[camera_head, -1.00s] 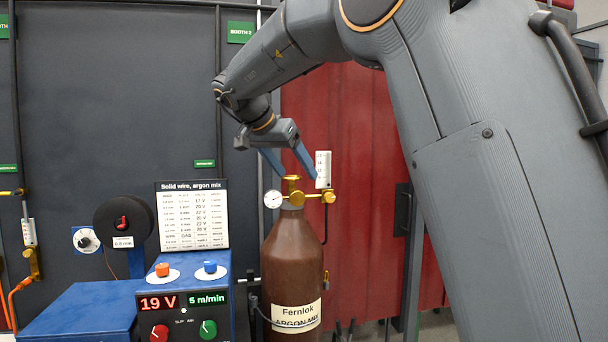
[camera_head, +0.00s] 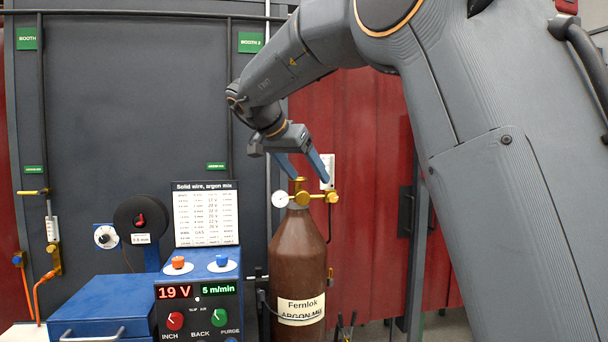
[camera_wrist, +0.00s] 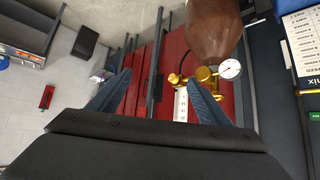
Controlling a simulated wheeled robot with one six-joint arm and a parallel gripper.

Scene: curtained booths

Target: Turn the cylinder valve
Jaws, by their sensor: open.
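The brown gas cylinder (camera_head: 298,250), labelled "Fernlok", stands upright right of the blue welding machine. On its top is the brass cylinder valve (camera_head: 297,184), with a round white gauge (camera_head: 280,199) to its left and brass fittings to its right. My gripper (camera_head: 310,180) is open and points down just above the valve top, with its left finger close to it. In the wrist view the valve (camera_wrist: 205,75) shows near the right finger's tip, and the space between the fingers looks empty. I cannot tell whether a finger touches the valve.
The blue machine (camera_head: 110,303) with knobs and displays stands to the left. A white flowmeter (camera_head: 327,168) rises right of the valve, close to the right finger. A red curtain (camera_head: 360,130) hangs behind. A dark hose runs down beside the cylinder.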

